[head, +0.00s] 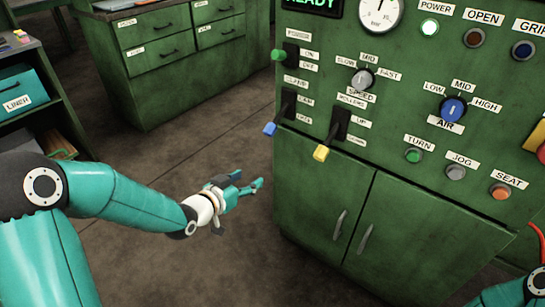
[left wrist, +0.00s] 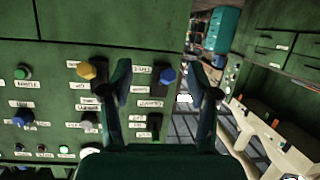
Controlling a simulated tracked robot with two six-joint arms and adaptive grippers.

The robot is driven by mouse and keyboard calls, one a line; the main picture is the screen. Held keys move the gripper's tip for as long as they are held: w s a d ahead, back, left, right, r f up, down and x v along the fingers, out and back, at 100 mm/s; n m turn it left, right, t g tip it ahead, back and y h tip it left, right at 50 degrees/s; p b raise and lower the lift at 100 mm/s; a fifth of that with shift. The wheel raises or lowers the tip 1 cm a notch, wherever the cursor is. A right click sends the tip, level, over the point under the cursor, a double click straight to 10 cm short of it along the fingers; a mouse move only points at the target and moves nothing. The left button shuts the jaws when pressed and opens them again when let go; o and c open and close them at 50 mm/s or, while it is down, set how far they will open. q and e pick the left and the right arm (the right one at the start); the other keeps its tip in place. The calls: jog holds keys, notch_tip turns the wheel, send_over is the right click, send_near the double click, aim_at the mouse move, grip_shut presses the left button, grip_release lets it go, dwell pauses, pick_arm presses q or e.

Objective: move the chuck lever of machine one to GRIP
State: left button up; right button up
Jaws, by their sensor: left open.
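A lever with a blue knob (head: 270,129) sticks out of a slot on the left of the green machine's front, its knob hanging low. Its labels are too small to read surely, so I cannot confirm that it is the chuck lever. My left gripper (head: 258,184) is open and empty, below and left of the blue knob and apart from it in the head view. In the left wrist view, which is upside down, the blue knob (left wrist: 166,75) shows between the two open fingers (left wrist: 163,85). My right gripper is out of view.
A yellow-knobbed lever (head: 320,153) is right of the blue one, and a green-knobbed lever (head: 278,55) is above. The GRIP lamp (head: 523,50) and OPEN lamp (head: 474,38) look dark; the POWER lamp (head: 429,27) is lit. Free floor lies left of the machine.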

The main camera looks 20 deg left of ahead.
aim_at(267, 133)
pick_arm(q)
notch_tip(267, 133, up, 5)
jog(key=w+a+m+t+b, duration=0.2)
jog(key=a+m+t+b, duration=0.1)
jog(key=b, duration=0.3)
jog(key=shift+h, duration=0.3)
jog(key=x, duration=1)
jog(key=b+x, duration=0.1)
jog(key=x, duration=0.4)
jog(key=shift+w+d+r, duration=0.35)
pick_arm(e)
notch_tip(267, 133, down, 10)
